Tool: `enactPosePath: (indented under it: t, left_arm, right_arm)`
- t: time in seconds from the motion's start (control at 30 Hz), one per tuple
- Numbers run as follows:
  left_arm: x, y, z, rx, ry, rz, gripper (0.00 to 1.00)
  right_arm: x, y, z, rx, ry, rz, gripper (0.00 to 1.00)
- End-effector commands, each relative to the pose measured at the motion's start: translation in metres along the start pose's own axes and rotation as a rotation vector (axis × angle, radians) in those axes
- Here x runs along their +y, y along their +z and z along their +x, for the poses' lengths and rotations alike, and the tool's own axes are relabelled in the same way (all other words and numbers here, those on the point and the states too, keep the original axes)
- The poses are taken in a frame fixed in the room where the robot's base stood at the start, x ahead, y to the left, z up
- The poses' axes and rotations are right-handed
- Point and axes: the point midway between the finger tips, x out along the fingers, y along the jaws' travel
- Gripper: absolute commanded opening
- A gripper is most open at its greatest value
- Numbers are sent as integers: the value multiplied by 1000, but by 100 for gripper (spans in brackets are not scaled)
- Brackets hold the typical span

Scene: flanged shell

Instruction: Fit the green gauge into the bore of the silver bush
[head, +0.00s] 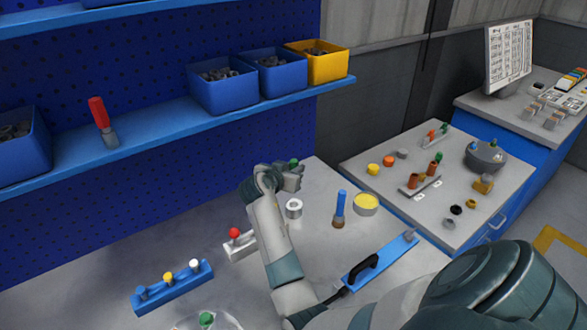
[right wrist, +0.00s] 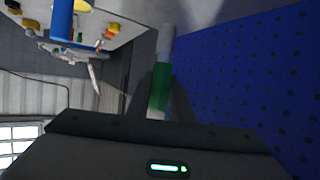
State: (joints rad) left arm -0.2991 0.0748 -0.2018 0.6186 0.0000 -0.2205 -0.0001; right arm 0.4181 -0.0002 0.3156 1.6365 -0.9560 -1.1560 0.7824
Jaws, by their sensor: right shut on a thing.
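My right gripper (head: 292,178) is over the grey bench, just behind the silver bush as seen in the head view. It is shut on the green gauge (head: 294,162), whose green part shows at the fingers. In the right wrist view the gauge (right wrist: 160,88) sits between the fingers, its plain grey shaft pointing away from the gripper. The silver bush (head: 294,209) is a short ring standing on the bench with its dark bore facing up. The gauge is apart from the bush. My left gripper is not in view.
A brush with a blue handle (head: 340,207) and a yellow-topped tin (head: 366,204) stand right of the bush. A white block (head: 240,250) with a red knob is at left, near a blue rack (head: 173,288). A blue tool (head: 380,262) with a black handle lies in front.

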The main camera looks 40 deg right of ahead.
Motion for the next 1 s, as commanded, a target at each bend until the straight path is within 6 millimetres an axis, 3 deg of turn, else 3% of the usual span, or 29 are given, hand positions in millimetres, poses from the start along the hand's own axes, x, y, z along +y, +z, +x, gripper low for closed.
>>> enactPosePath:
  t: [1.0]
  left_arm:
    - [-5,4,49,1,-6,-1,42]
  right_arm:
    - [0,52,22,1,0,1,0]
